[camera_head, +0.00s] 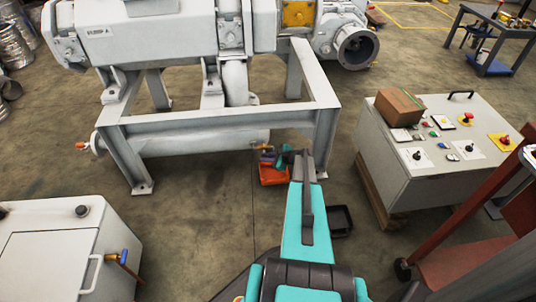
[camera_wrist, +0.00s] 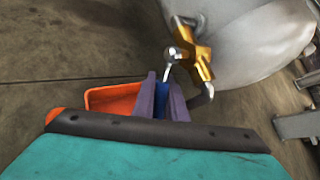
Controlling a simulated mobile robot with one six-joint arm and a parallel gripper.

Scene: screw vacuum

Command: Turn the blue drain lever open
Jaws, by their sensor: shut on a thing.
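The brass drain valve (camera_wrist: 200,58) sits at the underside of the pale grey vessel (camera_wrist: 245,40) in the wrist view, with a silver ball-ended stem beside it. My gripper (camera_wrist: 162,92) is just below the valve in that view, its purple fingers shut on the blue drain lever (camera_wrist: 161,104). Only a narrow strip of the lever shows between the fingers; its turn angle is hard to tell. In the head view my gripper (camera_head: 280,160) is under the frame by the small brass valve (camera_head: 265,148), and the arm hides part of this spot.
An orange tray (camera_wrist: 110,98) lies on the floor below the valve; it also shows in the head view (camera_head: 272,176). The white machine frame (camera_head: 215,122) stands over the work spot. A black tray (camera_head: 341,220) and a grey control console (camera_head: 383,170) are to the right.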

